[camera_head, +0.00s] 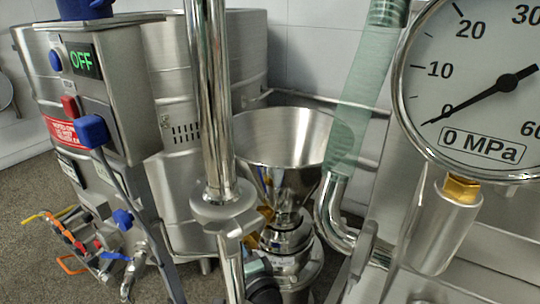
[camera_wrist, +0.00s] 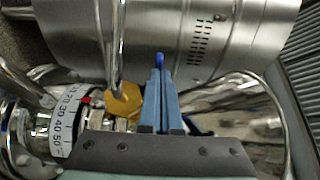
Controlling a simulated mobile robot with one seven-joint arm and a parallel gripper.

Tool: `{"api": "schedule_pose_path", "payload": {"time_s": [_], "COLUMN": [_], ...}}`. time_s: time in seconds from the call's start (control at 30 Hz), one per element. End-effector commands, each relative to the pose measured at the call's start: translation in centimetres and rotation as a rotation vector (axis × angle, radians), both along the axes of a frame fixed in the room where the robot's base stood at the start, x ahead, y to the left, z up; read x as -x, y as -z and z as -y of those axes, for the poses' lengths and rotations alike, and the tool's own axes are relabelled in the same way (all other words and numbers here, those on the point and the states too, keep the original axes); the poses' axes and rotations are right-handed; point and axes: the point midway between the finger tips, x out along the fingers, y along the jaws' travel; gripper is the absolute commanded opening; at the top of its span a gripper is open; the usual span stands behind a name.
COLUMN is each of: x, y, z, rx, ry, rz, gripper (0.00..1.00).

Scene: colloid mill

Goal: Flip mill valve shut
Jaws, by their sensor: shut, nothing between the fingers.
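The colloid mill shows in the head view with a steel funnel hopper (camera_head: 285,140) above a round steel body (camera_head: 290,245). In the wrist view, my gripper (camera_wrist: 160,74) has its two blue-grey fingers together and empty. A small bright blue tip (camera_wrist: 159,58) shows just at the fingertips. I cannot tell whether it is a valve handle or whether the fingers touch it. A yellow-orange part (camera_wrist: 122,102) sits just left of the fingers, beside a bent steel rod (camera_wrist: 117,45). The valve's position is not clear, as the fingers and the steel parts hide much of that area.
A pressure gauge (camera_head: 480,85) stands close at the right. A control box (camera_head: 95,95) reading OFF stands at the left. A vertical steel pipe (camera_head: 208,100) and a clear hose (camera_head: 365,95) flank the hopper. A numbered dial ring (camera_wrist: 68,125) is left of my gripper.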

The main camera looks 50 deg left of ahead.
Motion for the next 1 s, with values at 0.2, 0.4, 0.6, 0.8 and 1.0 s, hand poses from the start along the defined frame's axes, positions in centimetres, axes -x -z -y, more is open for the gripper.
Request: {"api": "schedule_pose_path", "payload": {"time_s": [0.2, 0.4, 0.6, 0.8, 1.0], "x": [0.1, 0.0, 0.0, 0.0, 0.0], "y": [0.0, -0.2, -2.8, -6.9, -9.5], "z": [-0.1, 0.0, 0.0, -0.1, -0.1], "rx": [0.0, 0.0, -0.001, -0.001, 0.0], "ry": [-0.002, -0.001, -0.001, -0.001, -0.001], "rz": [0.0, 0.0, 0.002, 0.002, 0.001], "gripper": [0.0, 0.0, 0.0, 0.0, 0.0]}}
